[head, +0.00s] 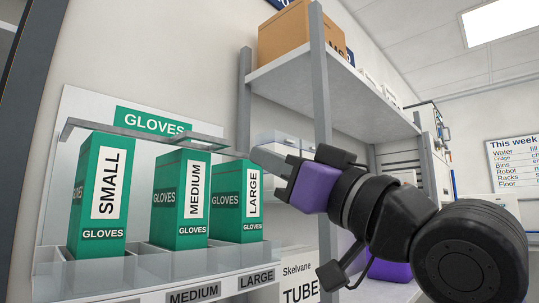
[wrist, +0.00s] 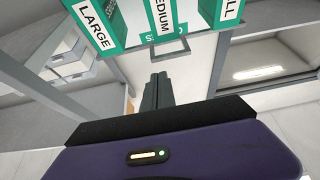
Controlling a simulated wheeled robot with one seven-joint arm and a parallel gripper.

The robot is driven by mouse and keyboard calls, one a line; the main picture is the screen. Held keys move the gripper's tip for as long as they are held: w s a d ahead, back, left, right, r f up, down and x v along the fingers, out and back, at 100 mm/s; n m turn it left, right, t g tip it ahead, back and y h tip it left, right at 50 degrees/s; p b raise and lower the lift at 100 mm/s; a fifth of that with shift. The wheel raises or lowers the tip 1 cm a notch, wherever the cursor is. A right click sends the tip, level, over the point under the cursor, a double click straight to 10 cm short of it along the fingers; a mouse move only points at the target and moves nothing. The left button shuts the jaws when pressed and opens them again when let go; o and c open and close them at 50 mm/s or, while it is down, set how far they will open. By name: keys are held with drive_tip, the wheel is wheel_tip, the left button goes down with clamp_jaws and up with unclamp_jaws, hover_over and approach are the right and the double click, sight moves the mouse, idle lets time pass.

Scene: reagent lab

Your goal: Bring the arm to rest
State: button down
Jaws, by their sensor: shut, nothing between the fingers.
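My arm reaches in from the right in the head view, dark with a purple section near the wrist. My gripper (head: 268,160) points left, at the front of the large glove box, and looks empty. In the wrist view my gripper (wrist: 160,80) is a dark, narrow pair of fingers held together, with the glove boxes beyond it at the top. I cannot tell from these views whether the fingertips touch anything.
A glove holder (head: 150,270) on the wall holds green boxes: small (head: 100,190), medium (head: 181,200) and large (head: 240,203). A grey shelf (head: 330,85) bearing a cardboard box (head: 290,30) stands behind my arm. A notice board (head: 512,165) hangs at the far right.

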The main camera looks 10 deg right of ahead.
idle(0.4)
wheel_tip(320, 180, up, 4)
drive_tip(key=s+d+t+y, duration=0.2)
drive_tip(key=s, duration=0.1)
drive_tip(key=w+d+f+m+t+h, duration=0.1)
drive_tip(key=d+f+m+t+h, duration=0.15)
drive_tip(key=d+f, duration=0.2)
drive_tip(key=s+d+f+m+h, duration=0.15)
drive_tip(key=f+h, duration=0.25)
drive_tip(key=f, duration=0.7)
drive_tip(key=s+d+f+m+t+h, duration=0.1)
drive_tip(key=d+f+m+h, duration=0.25)
drive_tip(key=f, duration=0.75)
drive_tip(key=s+d+f+m+h, duration=0.15)
drive_tip(key=f+h, duration=0.35)
drive_tip(key=f, duration=0.6)
drive_tip(key=s+a+f+n+g, duration=0.15)
drive_tip(key=s+f+g, duration=0.85)
drive_tip(key=s+f, duration=2.05)
wheel_tip(320, 180, up, 24)
drive_tip(key=s+p, duration=0.1)
drive_tip(key=p, duration=2.1)
drive_tip(key=shift+d+n, duration=0.15)
drive_tip(key=shift+n, duration=0.2)
